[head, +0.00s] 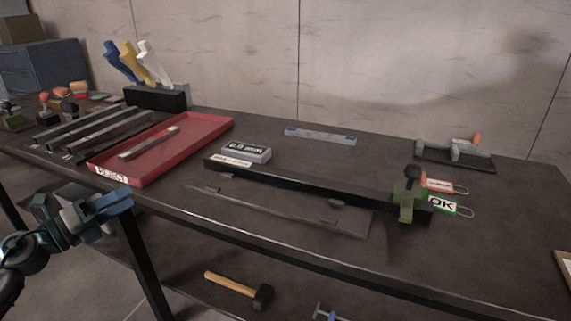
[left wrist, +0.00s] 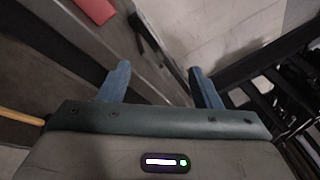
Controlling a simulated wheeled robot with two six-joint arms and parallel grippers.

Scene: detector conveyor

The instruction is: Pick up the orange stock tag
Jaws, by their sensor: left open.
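An orange tag (head: 440,186) with a white label and a wire loop lies at the right end of the long black bar, beside a green OK tag (head: 443,205). A green clamp (head: 408,200) with a black knob stands just left of both tags and may cover part of the orange one. My left gripper (head: 122,199) is open and empty, off the table's front edge at the left, far from the orange tag. In the left wrist view its two blue fingers (left wrist: 159,70) are spread with nothing between them. My right gripper is not in view.
A red REJECT tray (head: 210,128) holding a metal bar is on the left of the table. The long black bar (head: 300,182) crosses the middle. A grey block (head: 246,152) and a metal level (head: 320,136) lie behind it. A hammer (head: 235,288) lies on the lower shelf.

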